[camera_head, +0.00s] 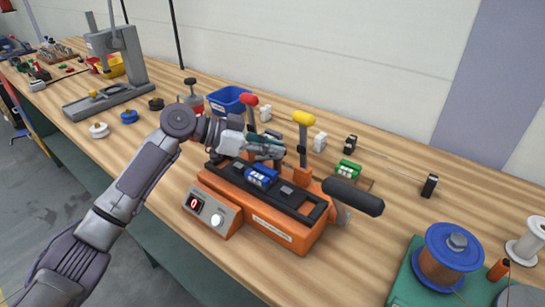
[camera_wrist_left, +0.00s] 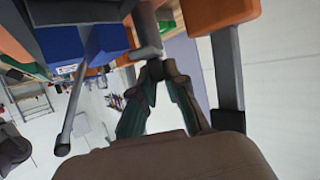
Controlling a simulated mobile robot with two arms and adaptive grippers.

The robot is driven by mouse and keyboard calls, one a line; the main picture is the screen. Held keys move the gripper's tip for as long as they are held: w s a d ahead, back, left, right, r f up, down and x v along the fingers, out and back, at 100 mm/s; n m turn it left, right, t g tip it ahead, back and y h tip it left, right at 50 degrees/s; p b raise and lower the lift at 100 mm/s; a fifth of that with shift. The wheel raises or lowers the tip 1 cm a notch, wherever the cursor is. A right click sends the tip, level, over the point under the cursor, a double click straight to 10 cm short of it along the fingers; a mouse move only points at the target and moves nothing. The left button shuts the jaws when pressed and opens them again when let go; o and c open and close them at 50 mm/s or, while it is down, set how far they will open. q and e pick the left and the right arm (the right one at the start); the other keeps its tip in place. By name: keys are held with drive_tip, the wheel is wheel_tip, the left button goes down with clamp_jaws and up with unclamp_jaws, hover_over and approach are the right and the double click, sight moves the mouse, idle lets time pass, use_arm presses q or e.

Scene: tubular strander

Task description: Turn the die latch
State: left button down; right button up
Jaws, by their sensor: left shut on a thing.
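The orange strander (camera_head: 262,222) stands on the wooden bench, with a dark bed on top and a blue die block (camera_head: 261,176) in its middle. My left gripper (camera_head: 278,150) reaches in from the left, just above and behind the blue block. In the left wrist view its fingers (camera_wrist_left: 155,78) are closed on a small dark end piece below a grey rod (camera_wrist_left: 146,32), which appears to be the die latch. The blue block (camera_wrist_left: 62,45) shows beside them. In the head view the fingers hide the latch. My right gripper is out of view.
A red-topped lever (camera_head: 249,110) and a yellow-topped lever (camera_head: 303,130) stand close to my left gripper. A black padded handle (camera_head: 353,197) sticks out at the right. A control box (camera_head: 212,213) is in front. A copper wire spool (camera_head: 447,262) stands at the lower right.

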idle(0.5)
use_arm(q)
drive_tip(key=c, duration=1.2)
unclamp_jaws()
